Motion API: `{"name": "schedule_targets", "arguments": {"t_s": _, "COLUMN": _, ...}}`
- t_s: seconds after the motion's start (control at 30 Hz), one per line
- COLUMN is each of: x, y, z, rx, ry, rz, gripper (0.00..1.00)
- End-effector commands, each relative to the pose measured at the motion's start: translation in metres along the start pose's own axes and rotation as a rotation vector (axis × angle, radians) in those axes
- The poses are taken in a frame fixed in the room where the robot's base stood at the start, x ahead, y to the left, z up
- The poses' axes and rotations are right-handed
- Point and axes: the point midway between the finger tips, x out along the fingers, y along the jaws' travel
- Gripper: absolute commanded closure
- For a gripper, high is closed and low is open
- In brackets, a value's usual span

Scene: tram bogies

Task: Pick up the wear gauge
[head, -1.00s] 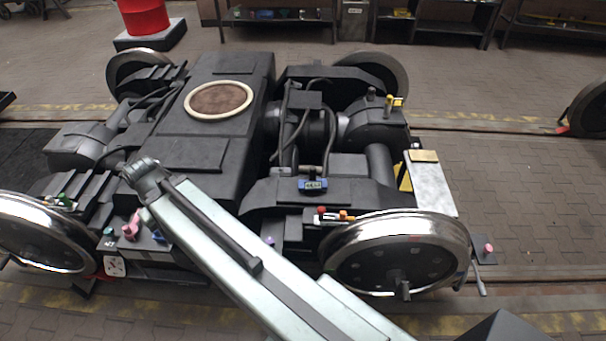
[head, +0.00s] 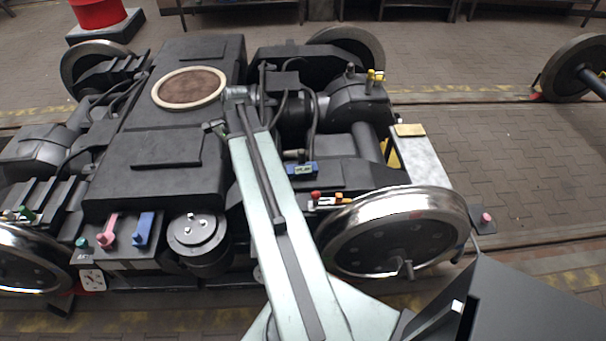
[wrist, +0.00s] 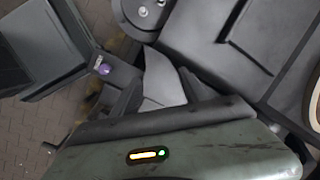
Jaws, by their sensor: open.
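A small blue device with a pale display (head: 303,169), which looks like the wear gauge, lies on the dark bogie frame just right of my arm in the head view. I cannot make it out in the wrist view. My gripper (wrist: 158,92) shows in the wrist view as dark fingers standing apart beyond the green housing, with nothing seen held between them.
The bogie (head: 150,165) fills the middle. A shiny wheel (head: 395,235) stands at right. Pink (head: 108,230) and blue (head: 143,228) handles and a round dark canister (head: 198,237) are at front left. A purple knob (wrist: 103,67) shows in the wrist view.

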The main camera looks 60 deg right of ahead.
Motion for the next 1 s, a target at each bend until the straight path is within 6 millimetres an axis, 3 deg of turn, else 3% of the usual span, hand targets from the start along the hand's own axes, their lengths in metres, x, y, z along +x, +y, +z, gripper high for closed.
{"name": "schedule_targets", "arguments": {"t_s": 0.03, "x": 0.006, "y": 0.011, "z": -0.056, "rx": 0.202, "ry": -0.005, "rz": -0.034, "gripper": 0.48}}
{"name": "schedule_targets", "arguments": {"t_s": 0.1, "x": 0.000, "y": 0.032, "z": -0.119, "rx": 0.483, "ry": -0.021, "rz": -0.081, "gripper": 0.48}}
{"name": "schedule_targets", "arguments": {"t_s": 0.2, "x": -0.010, "y": 0.066, "z": -0.190, "rx": 0.813, "ry": -0.049, "rz": -0.138, "gripper": 0.48}}
{"name": "schedule_targets", "arguments": {"t_s": 0.33, "x": -0.020, "y": 0.101, "z": -0.246, "rx": 1.090, "ry": -0.080, "rz": -0.188, "gripper": 0.48}}
{"name": "schedule_targets", "arguments": {"t_s": 0.47, "x": -0.026, "y": 0.116, "z": -0.266, "rx": 1.200, "ry": -0.095, "rz": -0.207, "gripper": 0.48}}
{"name": "schedule_targets", "arguments": {"t_s": 0.6, "x": -0.024, "y": 0.117, "z": -0.267, "rx": 1.209, "ry": -0.096, "rz": -0.209, "gripper": 0.48}}
{"name": "schedule_targets", "arguments": {"t_s": 0.8, "x": 0.000, "y": 0.113, "z": -0.269, "rx": 1.207, "ry": -0.095, "rz": -0.208, "gripper": 0.48}}
{"name": "schedule_targets", "arguments": {"t_s": 1.0, "x": 0.005, "y": 0.111, "z": -0.269, "rx": 1.206, "ry": -0.095, "rz": -0.208, "gripper": 0.48}}
